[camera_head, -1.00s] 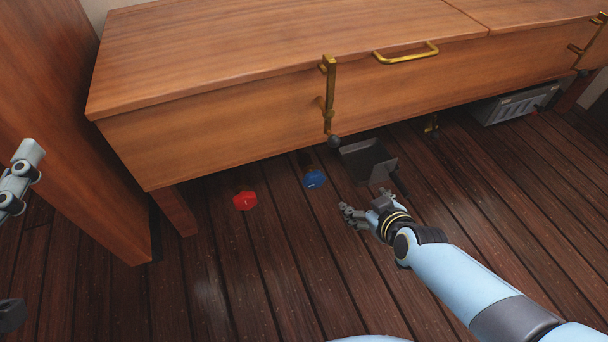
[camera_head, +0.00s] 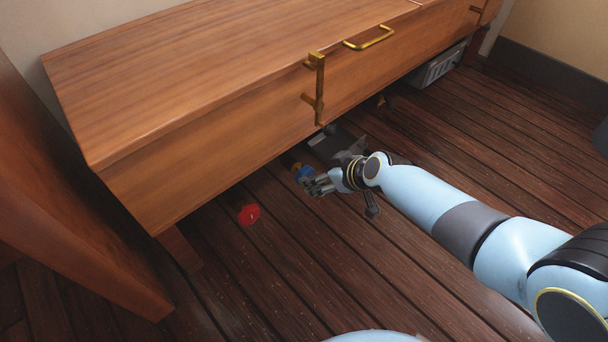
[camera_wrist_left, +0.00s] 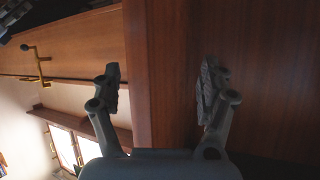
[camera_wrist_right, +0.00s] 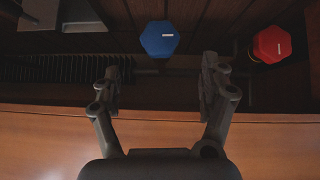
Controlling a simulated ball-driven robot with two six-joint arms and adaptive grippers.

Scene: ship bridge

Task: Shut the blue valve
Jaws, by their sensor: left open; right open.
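The blue valve (camera_head: 302,173) has a blue knob low under the front of the wooden bench, partly hidden by my right gripper in the head view. My right gripper (camera_head: 318,186) is open right beside it. In the right wrist view the blue valve's hexagonal knob (camera_wrist_right: 160,39) lies ahead, between the lines of the open fingers (camera_wrist_right: 160,82) and beyond their tips. Nothing is between the fingers. My left gripper (camera_wrist_left: 160,85) is open and empty, near brown wood panels. It is outside the head view.
A red valve (camera_head: 248,214) is left of the blue one. The wooden bench (camera_head: 200,75) overhangs both, with a brass latch (camera_head: 317,88) and handle (camera_head: 370,38) in front. A dark metal tray-like object (camera_head: 335,143) lies behind my right gripper. The plank floor in front is clear.

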